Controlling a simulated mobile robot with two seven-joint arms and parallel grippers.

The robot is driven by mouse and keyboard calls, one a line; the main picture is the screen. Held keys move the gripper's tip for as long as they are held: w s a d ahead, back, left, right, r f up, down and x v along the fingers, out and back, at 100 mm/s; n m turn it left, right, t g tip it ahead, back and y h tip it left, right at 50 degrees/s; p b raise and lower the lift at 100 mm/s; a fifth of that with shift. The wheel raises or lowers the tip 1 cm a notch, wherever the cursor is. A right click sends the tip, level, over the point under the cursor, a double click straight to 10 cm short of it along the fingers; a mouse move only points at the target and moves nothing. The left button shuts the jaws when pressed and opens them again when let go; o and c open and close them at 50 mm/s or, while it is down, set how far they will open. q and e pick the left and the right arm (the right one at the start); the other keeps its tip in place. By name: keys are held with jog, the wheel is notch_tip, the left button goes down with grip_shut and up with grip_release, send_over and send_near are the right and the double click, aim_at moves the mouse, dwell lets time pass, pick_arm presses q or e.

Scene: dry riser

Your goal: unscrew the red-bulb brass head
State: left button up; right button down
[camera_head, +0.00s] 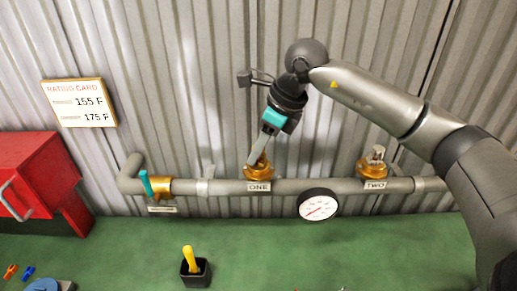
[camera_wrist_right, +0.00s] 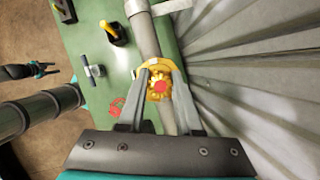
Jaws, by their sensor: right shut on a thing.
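The brass head (camera_wrist_right: 160,87) with a red centre sits on the grey pipe (camera_head: 225,187) at the fitting labelled ONE (camera_head: 258,187). My right gripper (camera_head: 257,155) comes down on it from above. In the right wrist view the two fingers of the right gripper (camera_wrist_right: 158,85) stand on either side of the brass head and are shut on it. In the head view the fingers mostly hide this head. A second head (camera_head: 376,157) stands upright at the fitting labelled TWO. My left gripper (camera_wrist_right: 42,70) shows small in the right wrist view, with its fingers apart and empty.
A corrugated metal wall stands close behind the pipe. A teal-handled valve (camera_head: 147,184) is at the pipe's left, and a round gauge (camera_head: 318,205) hangs between the fittings. A rating card (camera_head: 80,103), a red cabinet (camera_head: 38,175) and a black holder (camera_head: 195,273) with a yellow-handled tool are nearby.

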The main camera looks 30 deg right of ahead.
jog(key=n+g, duration=0.1)
jog(key=n, duration=0.2)
jog(key=n+y, duration=0.1)
jog(key=n, duration=0.1)
jog(key=shift+n+g, duration=0.4)
jog(key=shift+n+p, duration=0.3)
jog(key=shift+n, duration=0.1)
jog(key=n+g, duration=0.2)
jog(key=n, duration=0.3)
jog(key=c, duration=0.5)
grip_release()
jog(key=shift+y, duration=0.3)
